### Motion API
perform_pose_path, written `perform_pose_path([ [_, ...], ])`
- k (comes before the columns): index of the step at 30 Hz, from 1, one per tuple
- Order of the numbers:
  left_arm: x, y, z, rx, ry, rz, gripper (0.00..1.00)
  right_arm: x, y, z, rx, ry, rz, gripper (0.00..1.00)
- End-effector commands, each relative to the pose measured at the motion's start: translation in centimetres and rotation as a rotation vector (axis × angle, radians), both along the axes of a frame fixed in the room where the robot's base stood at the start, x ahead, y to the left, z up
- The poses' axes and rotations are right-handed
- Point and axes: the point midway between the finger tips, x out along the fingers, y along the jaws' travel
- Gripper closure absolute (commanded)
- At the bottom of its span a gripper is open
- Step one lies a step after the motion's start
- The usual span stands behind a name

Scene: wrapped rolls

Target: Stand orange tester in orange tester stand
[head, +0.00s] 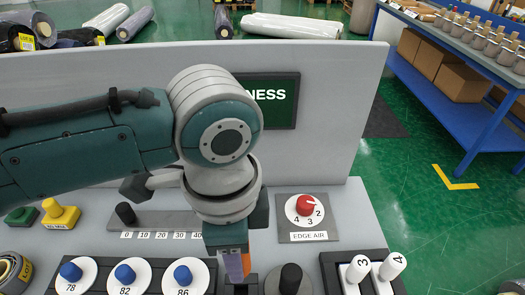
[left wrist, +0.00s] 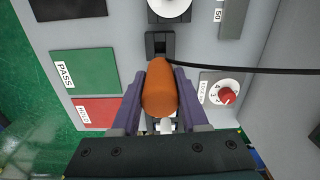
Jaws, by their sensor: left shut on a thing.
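The orange tester (left wrist: 160,88) is a rounded orange body with a thin black cable at its far end. My left gripper (left wrist: 160,100) is shut on it, with one purple finger on each side, in the left wrist view. In the head view my left gripper (head: 234,264) points down over the console's front, and the tester is mostly hidden by the fingers. A black slotted block, which looks like the tester stand (left wrist: 160,42), is just beyond the tester's far end. Whether they touch I cannot tell. My right gripper is not in view.
A red EDGE AIR dial (head: 305,205) is right of my gripper. Blue knobs (head: 184,275) stand left, a black knob (head: 290,279) and white levers (head: 390,266) right. Green PASS (left wrist: 84,76) and red (left wrist: 98,111) panels show in the wrist view. The cable (left wrist: 250,70) runs right.

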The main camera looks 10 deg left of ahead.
Motion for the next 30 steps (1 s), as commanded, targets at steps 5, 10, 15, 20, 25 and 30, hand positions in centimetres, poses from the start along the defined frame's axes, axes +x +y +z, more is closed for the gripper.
perform_pose_path([
  [5,0.0,0.0,0.0,0.000,0.000,0.000,1.00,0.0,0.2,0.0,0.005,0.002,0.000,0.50],
  [10,0.0,0.0,0.1,0.000,0.000,0.001,1.00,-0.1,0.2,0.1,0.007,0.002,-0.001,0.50],
  [15,0.0,0.0,0.3,0.001,0.001,0.003,1.00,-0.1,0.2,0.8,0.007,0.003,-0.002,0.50],
  [20,0.0,0.0,-1.5,0.001,0.001,0.002,1.00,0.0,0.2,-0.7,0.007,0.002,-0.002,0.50],
  [25,0.0,0.0,-3.4,0.000,0.001,0.001,1.00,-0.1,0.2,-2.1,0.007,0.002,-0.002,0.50],
  [30,0.0,0.0,-5.0,0.000,0.001,0.002,1.00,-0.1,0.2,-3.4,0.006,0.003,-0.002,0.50],
])
